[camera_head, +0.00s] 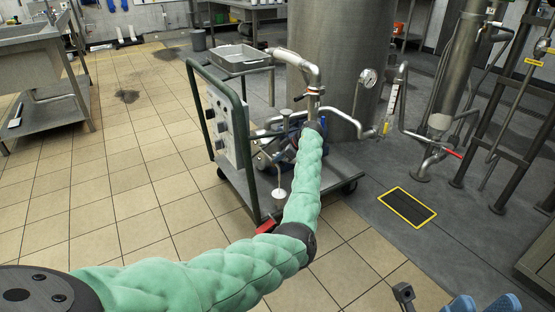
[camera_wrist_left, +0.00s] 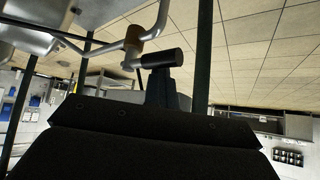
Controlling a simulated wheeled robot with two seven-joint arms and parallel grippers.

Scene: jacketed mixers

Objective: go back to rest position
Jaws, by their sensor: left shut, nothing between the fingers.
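My left arm, in a green padded sleeve, reaches in from the lower left in the head view and bends up towards the cart (camera_head: 262,208). Its end is at the pipework above the cart, and the sleeve hides most of my left gripper there. In the left wrist view, my left gripper (camera_wrist_left: 160,86) shows as a dark shape at the middle; it is shut and empty. A black cylindrical handle (camera_wrist_left: 162,60) on a pipe lies just beyond it; I cannot tell whether they touch. A grey bracket-like part and blue parts, possibly of my right gripper, show at the bottom right edge.
The cart carries a control box (camera_head: 228,125), a metal tray (camera_head: 240,57) and pipes. A large steel tank (camera_head: 338,60) stands behind it. A yellow-edged floor plate (camera_head: 407,207) lies to the right. The tiled floor (camera_head: 120,190) left of the cart is mostly clear.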

